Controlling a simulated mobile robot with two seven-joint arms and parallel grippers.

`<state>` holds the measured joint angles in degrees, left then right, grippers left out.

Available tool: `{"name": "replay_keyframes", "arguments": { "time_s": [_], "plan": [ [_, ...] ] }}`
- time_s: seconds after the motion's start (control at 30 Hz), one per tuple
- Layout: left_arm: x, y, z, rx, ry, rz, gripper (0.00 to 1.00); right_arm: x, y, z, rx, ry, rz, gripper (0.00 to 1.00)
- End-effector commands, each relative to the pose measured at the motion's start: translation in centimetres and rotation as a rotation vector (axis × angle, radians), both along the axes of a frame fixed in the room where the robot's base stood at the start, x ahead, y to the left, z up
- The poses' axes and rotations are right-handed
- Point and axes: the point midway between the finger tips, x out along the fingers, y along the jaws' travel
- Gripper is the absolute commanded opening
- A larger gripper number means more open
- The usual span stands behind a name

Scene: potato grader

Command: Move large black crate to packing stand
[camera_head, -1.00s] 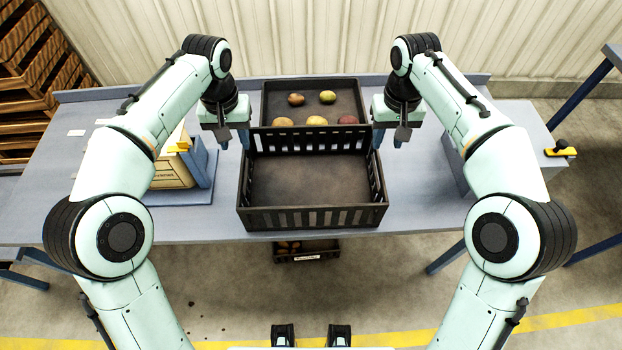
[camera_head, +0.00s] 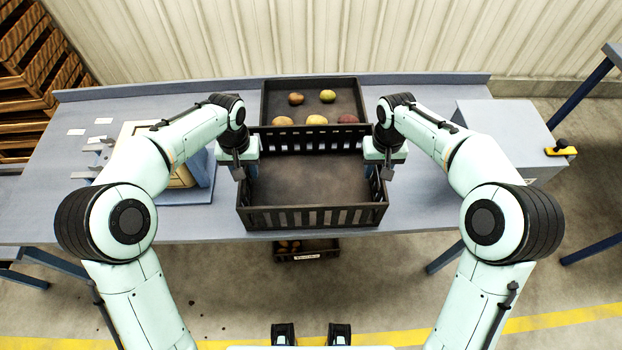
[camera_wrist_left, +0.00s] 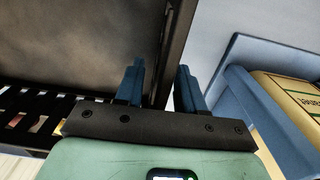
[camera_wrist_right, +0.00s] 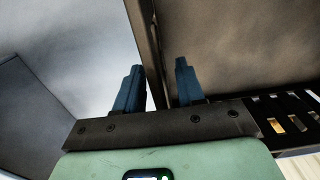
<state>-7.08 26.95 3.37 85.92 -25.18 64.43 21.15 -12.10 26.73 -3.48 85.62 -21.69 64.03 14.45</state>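The large black crate (camera_head: 310,217) stands empty on the blue-grey table, with slatted front and back walls. My left gripper (camera_head: 241,172) is at its left side wall. In the left wrist view, the open fingers (camera_wrist_left: 158,88) stand on either side of that wall (camera_wrist_left: 176,50), with a gap showing on the outer side. My right gripper (camera_head: 385,170) is at the right side wall. In the right wrist view, its open fingers (camera_wrist_right: 158,85) also straddle the wall (camera_wrist_right: 147,40). The finger tips are partly hidden in the head view.
A black tray (camera_head: 314,84) with several potatoes sits directly behind the crate. A cardboard box in a blue holder (camera_head: 200,175) stands left of it. A grey box (camera_head: 505,125) stands on the right. A smaller crate (camera_head: 307,252) is below the table's front edge.

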Motion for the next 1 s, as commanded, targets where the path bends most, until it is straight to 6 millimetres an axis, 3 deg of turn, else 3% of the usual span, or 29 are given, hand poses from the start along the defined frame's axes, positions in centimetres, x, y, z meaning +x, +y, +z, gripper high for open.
{"name": "replay_keyframes", "arguments": {
  "time_s": [0.17, 0.27, 0.3, 0.73, 1.0],
  "plan": [
    [0.0, 0.0, 0.0, 0.000, 0.000, 0.000, 0.38, 0.0, 0.0, 0.0, 0.000, 0.000, 0.000, 0.38],
    [0.0, 0.0, 0.0, 0.000, 0.000, 0.000, 0.06, 0.0, 0.0, 0.0, 0.000, 0.000, 0.000, 0.06],
    [0.0, 0.0, 0.0, 0.000, 0.000, 0.000, 0.00, 0.0, 0.0, 0.0, 0.000, 0.000, 0.000, 0.00],
    [0.2, 0.0, 0.5, -0.001, -0.004, 0.000, 0.00, 0.1, 0.0, 0.5, 0.000, -0.004, 0.000, 0.00],
    [1.4, 0.0, 3.7, 0.000, -0.025, 0.000, 0.00, 1.3, 0.0, 3.7, 0.001, -0.025, 0.000, 0.00]
  ]
}}
